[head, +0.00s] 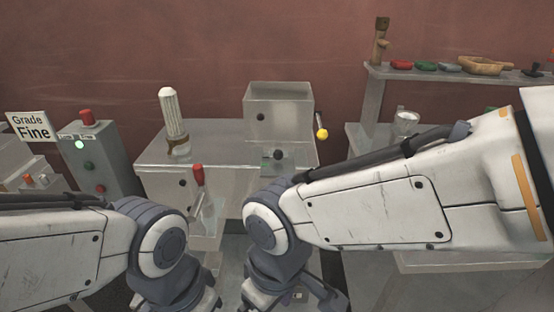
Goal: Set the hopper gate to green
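The hopper (279,103) is a grey metal box on top of the filler machine (225,157). Below it, a dark round knob (278,154) sits at the hopper gate, with a small green mark (265,154) to its left. The rest of the gate and any other colour marks are too small or hidden to make out. A yellow-tipped lever (321,132) stands at the hopper's right side. My two arms reach in low in front of the machine, and their wrists run off the bottom edge. Neither gripper's fingertips show.
A red-handled lever (198,176) stands at the machine's front, with a white-topped cylinder (172,112) behind. At left are a button box (92,158) with a lit lamp and a "Grade Fine" sign (31,127). A shelf (440,76) at right holds coloured items and a wooden scoop.

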